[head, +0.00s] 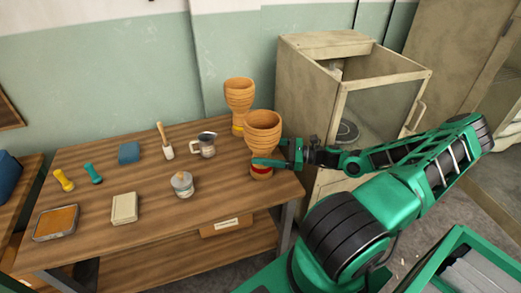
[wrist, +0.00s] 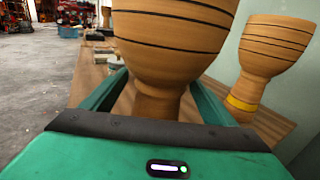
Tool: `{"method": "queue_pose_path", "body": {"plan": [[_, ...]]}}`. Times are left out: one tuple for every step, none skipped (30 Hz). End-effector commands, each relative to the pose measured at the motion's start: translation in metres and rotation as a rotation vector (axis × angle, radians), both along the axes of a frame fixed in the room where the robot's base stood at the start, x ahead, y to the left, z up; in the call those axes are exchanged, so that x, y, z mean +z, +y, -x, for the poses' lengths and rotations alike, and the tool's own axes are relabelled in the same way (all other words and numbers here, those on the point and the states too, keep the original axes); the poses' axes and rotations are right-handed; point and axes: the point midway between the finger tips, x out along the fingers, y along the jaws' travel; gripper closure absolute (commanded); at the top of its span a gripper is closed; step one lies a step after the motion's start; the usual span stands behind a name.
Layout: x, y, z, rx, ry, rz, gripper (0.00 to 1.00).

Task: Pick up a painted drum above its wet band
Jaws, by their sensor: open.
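A tan goblet drum with thin dark rings and a red band near its foot (head: 263,130) stands upright at the table's right end. Its bowl and narrow waist fill the wrist view (wrist: 172,45); its red band is hidden there. A second similar drum (head: 239,93) with a yellow band low down stands behind it, at the right in the wrist view (wrist: 270,50). My gripper (head: 268,156) is open, its fingers on either side of the front drum's waist, below the bowl and above the red band. Whether the fingers touch it I cannot tell.
The wooden table (head: 105,180) also holds a lidded pot (head: 182,184), a metal jug (head: 205,145), a brush (head: 166,143), blocks and a tray (head: 56,223). A beige open-topped cabinet (head: 305,85) stands close at the right.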

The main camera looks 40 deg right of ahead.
Motion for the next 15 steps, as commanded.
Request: {"method": "queue_pose_path", "body": {"plan": [[0.000,0.006,-0.005,0.003,-0.001,-0.002,0.20],[-0.001,0.009,-0.009,0.004,-0.001,-0.003,0.20],[-0.002,0.013,-0.013,0.003,-0.001,-0.004,0.20],[-0.002,0.016,-0.016,0.004,-0.001,-0.003,0.20],[-0.002,0.019,-0.019,0.004,-0.001,-0.002,0.20],[-0.002,0.022,-0.023,0.003,-0.001,-0.002,0.20],[-0.002,0.025,-0.025,0.003,-0.001,-0.002,0.20],[-0.002,0.027,-0.027,0.003,-0.001,-0.002,0.20],[-0.002,0.029,-0.028,0.003,-0.001,-0.002,0.20],[-0.002,0.030,-0.029,0.003,-0.001,-0.002,0.20],[-0.002,0.030,-0.030,0.002,-0.001,-0.001,0.20],[-0.002,0.031,-0.031,0.001,-0.001,-0.001,0.20],[-0.002,0.031,-0.031,0.001,0.000,0.000,0.20],[-0.002,0.031,-0.031,0.001,0.000,0.000,0.20],[-0.002,0.031,-0.031,0.001,0.000,0.000,0.20]]}}
